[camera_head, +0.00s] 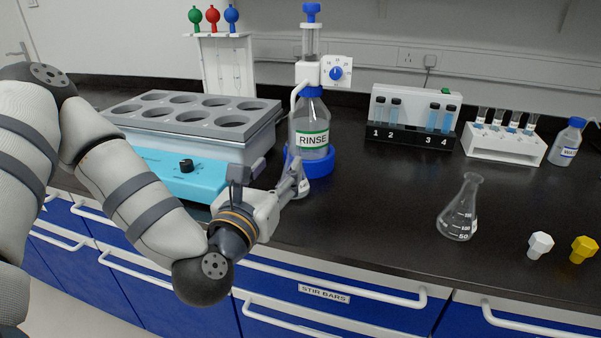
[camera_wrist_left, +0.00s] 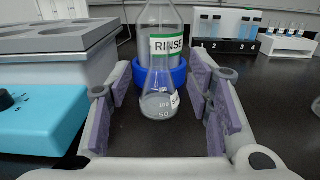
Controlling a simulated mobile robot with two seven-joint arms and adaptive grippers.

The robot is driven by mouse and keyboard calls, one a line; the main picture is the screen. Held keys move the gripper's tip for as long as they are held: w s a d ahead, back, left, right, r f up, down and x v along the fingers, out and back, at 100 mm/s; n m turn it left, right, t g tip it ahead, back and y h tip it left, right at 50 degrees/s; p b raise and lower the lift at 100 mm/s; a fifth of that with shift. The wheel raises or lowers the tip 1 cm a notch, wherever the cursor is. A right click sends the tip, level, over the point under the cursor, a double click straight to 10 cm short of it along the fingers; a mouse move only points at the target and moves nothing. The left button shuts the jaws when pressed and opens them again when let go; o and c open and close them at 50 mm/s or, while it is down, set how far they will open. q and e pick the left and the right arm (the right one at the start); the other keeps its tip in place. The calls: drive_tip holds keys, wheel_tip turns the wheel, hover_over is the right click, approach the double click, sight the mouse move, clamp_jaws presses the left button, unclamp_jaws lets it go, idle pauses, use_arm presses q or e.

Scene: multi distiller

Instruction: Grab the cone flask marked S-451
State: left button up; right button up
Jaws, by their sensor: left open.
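A clear cone flask (camera_wrist_left: 158,96) with graduation marks stands upright in the left wrist view, in front of the RINSE bottle. It has a small white label at its right side, too small to read. My left gripper (camera_head: 268,175) is open, its purple-padded fingers on either side of this flask, with gaps visible on both sides. In the head view this flask (camera_head: 303,188) is mostly hidden behind the gripper. A second cone flask (camera_head: 458,215) stands alone on the bench to the right; no S-451 mark is readable on it. My right gripper is not in view.
The RINSE bottle (camera_head: 313,118) stands in a blue ring holder right behind the near flask. A blue bath (camera_head: 165,172) with a grey multi-hole top is to the left. Tube racks (camera_head: 505,146) stand at the back. White and yellow stoppers (camera_head: 540,245) lie right. The bench middle is clear.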

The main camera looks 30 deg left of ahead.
sight(291, 152)
use_arm(q)
drive_tip(key=w+b, duration=0.1)
drive_tip(key=w+f+b, duration=0.1)
drive_tip(key=w, duration=0.1)
drive_tip(key=w+a+b, duration=0.1)
drive_tip(key=shift+w+f, duration=0.25)
drive_tip(key=shift+f, duration=0.1)
drive_tip(key=x, duration=0.3)
drive_tip(key=r+x, duration=0.1)
drive_tip(key=x, duration=0.1)
drive_tip(key=shift+w+a, duration=0.15)
drive_tip(key=shift+w, duration=0.1)
clamp_jaws()
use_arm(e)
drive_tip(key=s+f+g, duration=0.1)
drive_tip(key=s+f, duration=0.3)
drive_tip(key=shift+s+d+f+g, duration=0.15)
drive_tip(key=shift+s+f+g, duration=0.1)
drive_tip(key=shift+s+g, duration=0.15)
